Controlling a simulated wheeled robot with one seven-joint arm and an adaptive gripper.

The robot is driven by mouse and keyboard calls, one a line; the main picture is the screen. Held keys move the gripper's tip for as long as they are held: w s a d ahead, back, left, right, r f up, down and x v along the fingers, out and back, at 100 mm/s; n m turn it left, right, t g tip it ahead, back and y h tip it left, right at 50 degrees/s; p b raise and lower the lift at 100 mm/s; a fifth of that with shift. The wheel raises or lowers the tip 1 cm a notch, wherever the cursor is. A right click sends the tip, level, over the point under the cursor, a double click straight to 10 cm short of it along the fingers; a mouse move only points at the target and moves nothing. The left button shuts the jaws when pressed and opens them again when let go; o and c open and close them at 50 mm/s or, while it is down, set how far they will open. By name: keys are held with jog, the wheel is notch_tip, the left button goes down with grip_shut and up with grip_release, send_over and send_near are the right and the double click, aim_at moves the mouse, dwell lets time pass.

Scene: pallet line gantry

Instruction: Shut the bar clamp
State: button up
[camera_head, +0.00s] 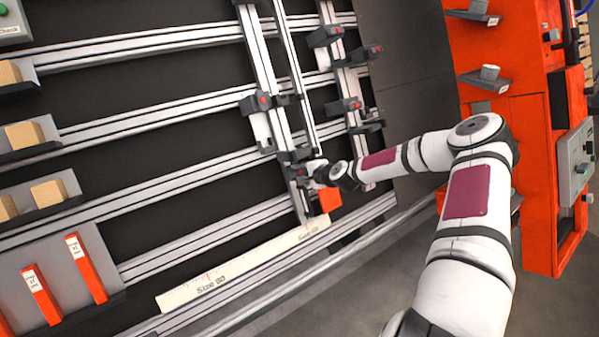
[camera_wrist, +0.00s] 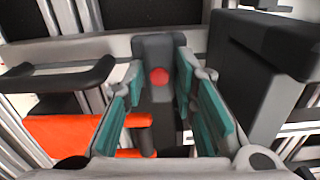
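My gripper (camera_head: 319,172) is at the lower part of the slanted clamp rails in the head view. In the wrist view its two teal-padded fingers (camera_wrist: 158,72) are apart, one on each side of a dark grey clamp block (camera_wrist: 155,52) with a red round dot. I cannot tell whether the fingers touch it. An orange bar-like part (camera_wrist: 80,135) lies left of and partly behind the left finger; an orange piece (camera_head: 329,198) also shows just below my gripper in the head view. The lower end of the clamp block is hidden between the fingers.
Other dark clamp blocks (camera_head: 262,103) with red dots sit higher on the rails. A ruler strip marked Size 50 (camera_head: 215,280) lies below left. Wooden blocks (camera_head: 25,134) rest on holders at left. A large dark block (camera_wrist: 245,70) stands close right of the fingers. An orange cabinet (camera_head: 535,150) stands at right.

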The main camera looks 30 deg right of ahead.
jog(key=shift+o, duration=0.6)
jog(key=p+v, duration=0.6)
jog(key=v, duration=0.3)
